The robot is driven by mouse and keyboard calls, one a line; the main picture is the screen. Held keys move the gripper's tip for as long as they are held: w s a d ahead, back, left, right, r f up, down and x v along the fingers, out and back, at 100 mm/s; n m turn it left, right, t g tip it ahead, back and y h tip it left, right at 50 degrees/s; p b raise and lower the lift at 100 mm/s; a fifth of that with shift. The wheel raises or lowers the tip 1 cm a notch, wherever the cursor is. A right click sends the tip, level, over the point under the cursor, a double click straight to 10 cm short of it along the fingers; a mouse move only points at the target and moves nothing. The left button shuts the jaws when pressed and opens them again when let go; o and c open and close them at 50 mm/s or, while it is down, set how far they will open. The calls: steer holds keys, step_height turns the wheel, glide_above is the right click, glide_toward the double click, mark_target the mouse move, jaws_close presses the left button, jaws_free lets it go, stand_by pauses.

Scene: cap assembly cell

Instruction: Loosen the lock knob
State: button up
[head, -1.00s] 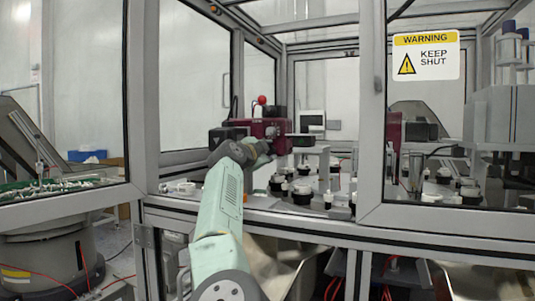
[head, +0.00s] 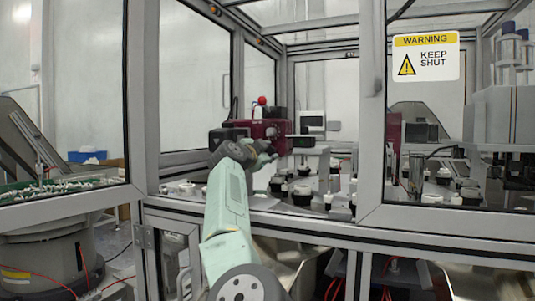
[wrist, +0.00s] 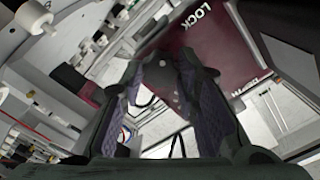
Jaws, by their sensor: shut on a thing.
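The lock knob (wrist: 158,78) is a dark grey piece on the maroon unit, close to the white LOCK lettering (wrist: 195,20). In the wrist view my gripper (wrist: 160,70) has its two purple-padded fingers on either side of the knob, shut on it. The fingers hide part of the knob. In the head view the maroon unit (head: 268,124) stands inside the cell behind the frame, with my gripper (head: 271,150) at its front. The knob's exact angle cannot be told.
My arm reaches through the opening between the grey frame posts (head: 372,110). A deck with several black and white cap fixtures (head: 302,192) lies right of my gripper. A glazed panel with a warning sign (head: 425,55) stands to the right.

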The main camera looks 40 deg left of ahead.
stand_by(0.6)
steer(key=o, duration=1.2)
steer(key=shift+c, duration=0.2)
